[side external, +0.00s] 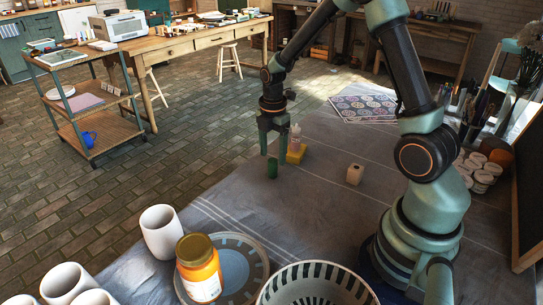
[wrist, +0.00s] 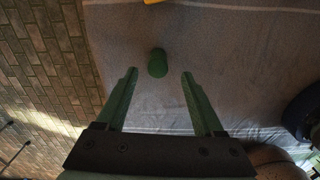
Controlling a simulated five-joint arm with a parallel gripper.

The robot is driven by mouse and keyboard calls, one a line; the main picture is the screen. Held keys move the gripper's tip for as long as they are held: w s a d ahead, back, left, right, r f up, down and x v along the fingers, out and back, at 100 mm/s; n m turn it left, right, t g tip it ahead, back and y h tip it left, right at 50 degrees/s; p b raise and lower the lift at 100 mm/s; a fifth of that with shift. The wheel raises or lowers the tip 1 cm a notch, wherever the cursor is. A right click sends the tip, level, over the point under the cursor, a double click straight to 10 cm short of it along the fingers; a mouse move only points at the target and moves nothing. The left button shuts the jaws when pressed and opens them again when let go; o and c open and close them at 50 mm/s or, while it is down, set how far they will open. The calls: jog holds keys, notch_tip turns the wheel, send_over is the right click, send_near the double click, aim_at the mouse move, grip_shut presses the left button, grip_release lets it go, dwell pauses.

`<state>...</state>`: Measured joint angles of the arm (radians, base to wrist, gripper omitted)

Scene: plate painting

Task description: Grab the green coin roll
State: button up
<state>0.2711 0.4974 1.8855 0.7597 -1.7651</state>
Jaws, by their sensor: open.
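The green coin roll (side external: 272,168) is a small dark green cylinder standing upright on the grey cloth of the table. In the wrist view the coin roll (wrist: 157,63) lies just beyond my fingertips, roughly midway between them sideways. My gripper (side external: 273,148) is open and empty and points down close to the coin roll in the side view. Its two green fingers show in the wrist view (wrist: 159,72), spread wide on either side. I see no finger touching the roll.
A yellow block (side external: 296,154) with a pale bottle (side external: 295,134) stands just right of the coin roll. A cream block (side external: 355,174) sits further right. The cloth around the roll is mostly clear.

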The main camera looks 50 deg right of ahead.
aim_at(273, 160)
jog(key=shift+w+d+f, duration=0.1)
jog(key=shift+d+f, duration=0.05)
jog(key=shift+f, duration=1.2)
jog(key=shift+w+d+f, duration=0.1)
jog(key=shift+f, duration=1.2)
grip_shut()
